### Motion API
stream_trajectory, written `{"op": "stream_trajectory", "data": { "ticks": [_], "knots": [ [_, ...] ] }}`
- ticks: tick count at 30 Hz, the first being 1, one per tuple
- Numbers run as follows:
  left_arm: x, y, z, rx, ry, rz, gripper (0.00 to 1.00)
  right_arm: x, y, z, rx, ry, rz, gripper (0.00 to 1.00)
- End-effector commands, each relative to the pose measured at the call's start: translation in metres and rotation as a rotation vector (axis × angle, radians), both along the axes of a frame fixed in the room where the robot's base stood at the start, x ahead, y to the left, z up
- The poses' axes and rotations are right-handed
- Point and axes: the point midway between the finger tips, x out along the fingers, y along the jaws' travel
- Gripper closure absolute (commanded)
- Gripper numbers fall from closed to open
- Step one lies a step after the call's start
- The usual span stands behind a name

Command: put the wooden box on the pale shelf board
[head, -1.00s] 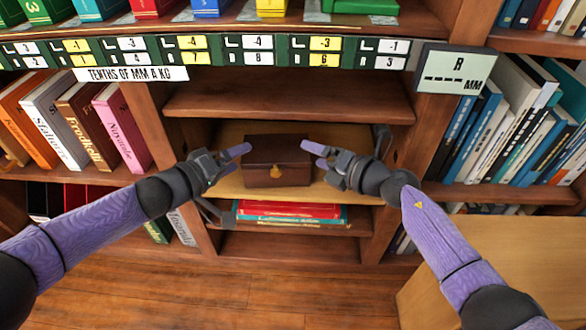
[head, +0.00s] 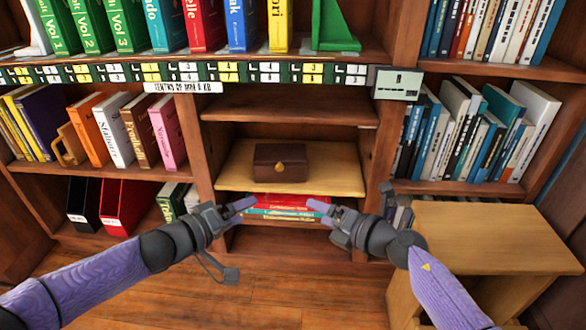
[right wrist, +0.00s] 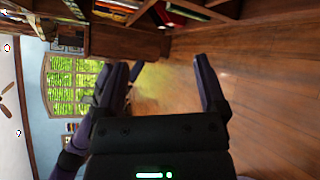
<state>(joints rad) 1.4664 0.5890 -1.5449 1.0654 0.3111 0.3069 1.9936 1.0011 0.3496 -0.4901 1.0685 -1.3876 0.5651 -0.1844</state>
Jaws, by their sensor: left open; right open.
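The dark brown wooden box (head: 280,163) with a small gold clasp rests upright on the pale shelf board (head: 235,178) in the middle bay of the bookcase. Bare board shows on both sides of it and in front. My left gripper (head: 245,210) is open and empty, lower and left of the box, in front of the bay. My right gripper (head: 320,212) is open and empty, lower and right of the box. Neither gripper touches the box. In the right wrist view my right gripper (right wrist: 165,90) shows its two fingers apart with nothing between them.
Red and teal books (head: 288,206) lie flat on the shelf below the board. A light wooden stand (head: 490,235) is at the right. Rows of books fill the shelves on both sides. A green bookend (head: 335,28) is above. The wood floor (head: 265,290) in front is clear.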

Motion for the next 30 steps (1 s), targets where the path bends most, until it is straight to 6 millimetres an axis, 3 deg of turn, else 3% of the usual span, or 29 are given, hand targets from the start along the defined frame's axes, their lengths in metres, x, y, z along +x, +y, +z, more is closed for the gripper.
{"op": "stream_trajectory", "data": {
  "ticks": [1,8,30],
  "knots": [
    [0.0,0.0,0.019,0.0,-0.015,0.0,0.06,-0.002,0.0,0.015,0.0,-0.007,0.004,0.1],
    [-0.001,0.0,0.068,0.0,-0.05,0.0,0.06,-0.011,0.001,0.042,0.002,-0.008,0.028,0.1],
    [-0.01,0.0,0.277,0.0,-0.186,0.0,0.06,-0.056,0.002,0.161,0.001,-0.008,0.14,0.1]
  ]
}}
